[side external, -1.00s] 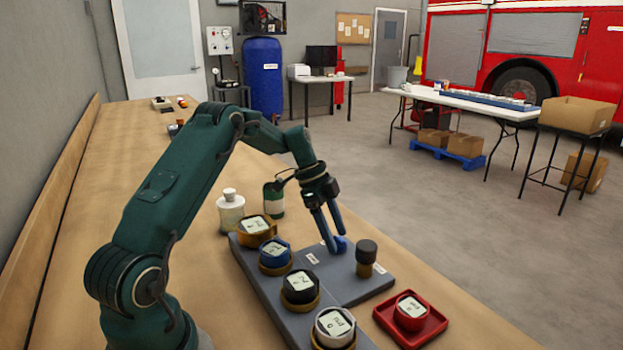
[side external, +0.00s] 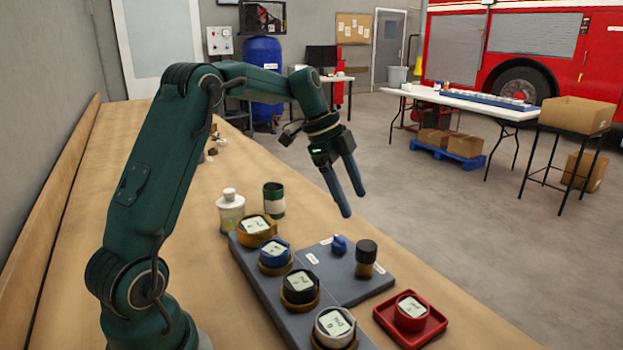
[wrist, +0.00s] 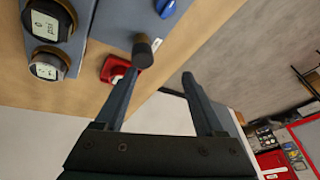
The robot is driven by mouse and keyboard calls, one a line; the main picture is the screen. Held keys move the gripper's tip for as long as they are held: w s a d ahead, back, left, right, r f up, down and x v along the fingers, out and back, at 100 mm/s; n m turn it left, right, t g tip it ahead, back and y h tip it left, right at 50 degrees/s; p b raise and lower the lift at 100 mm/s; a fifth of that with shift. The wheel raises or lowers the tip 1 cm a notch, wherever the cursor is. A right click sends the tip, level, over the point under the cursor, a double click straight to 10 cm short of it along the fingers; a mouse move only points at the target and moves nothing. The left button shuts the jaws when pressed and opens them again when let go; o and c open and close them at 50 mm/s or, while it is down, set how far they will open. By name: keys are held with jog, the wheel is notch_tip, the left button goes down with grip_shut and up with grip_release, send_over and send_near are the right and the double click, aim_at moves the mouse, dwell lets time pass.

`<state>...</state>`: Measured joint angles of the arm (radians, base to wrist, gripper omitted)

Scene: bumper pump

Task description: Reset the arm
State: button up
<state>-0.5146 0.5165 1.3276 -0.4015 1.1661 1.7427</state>
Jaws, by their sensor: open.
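My gripper (side external: 354,211) is open and empty in the side external view, raised above the far right edge of the grey board (side external: 325,262). A small blue part (side external: 339,245) sits on the board below it, apart from the fingers. Beside that part stands a dark-capped brass post (side external: 366,259). Along the board's left side sit several round gauges with labelled faces, among them a blue one (side external: 275,255), a black one (side external: 300,287) and a white one (side external: 335,325). In the wrist view my gripper (wrist: 165,65) shows both fingers spread with nothing between them.
A red tray (side external: 437,320) holding a red gauge (side external: 410,312) is right of the board. A pale bottle (side external: 231,214) and a green-and-white can (side external: 274,201) stand behind the board. Small loose items lie far back on the wooden bench (side external: 110,235). Space above the board is free.

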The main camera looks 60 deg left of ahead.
jog(key=s+d+r+n+t+y, duration=0.1)
jog(key=s+d+r, duration=0.3)
jog(key=s+d, duration=0.2)
jog(key=s+d+r+n+t, duration=0.1)
jog(key=s+d+r, duration=0.2)
jog(key=s+d, duration=0.25)
jog(key=s+f+n+y, duration=0.1)
jog(key=s+f+n, duration=0.5)
jog(key=s+n, duration=0.3)
jog(key=shift+s+d+n+y, duration=0.2)
jog(key=shift+s+n+y, duration=0.2)
jog(key=shift+n, duration=0.4)
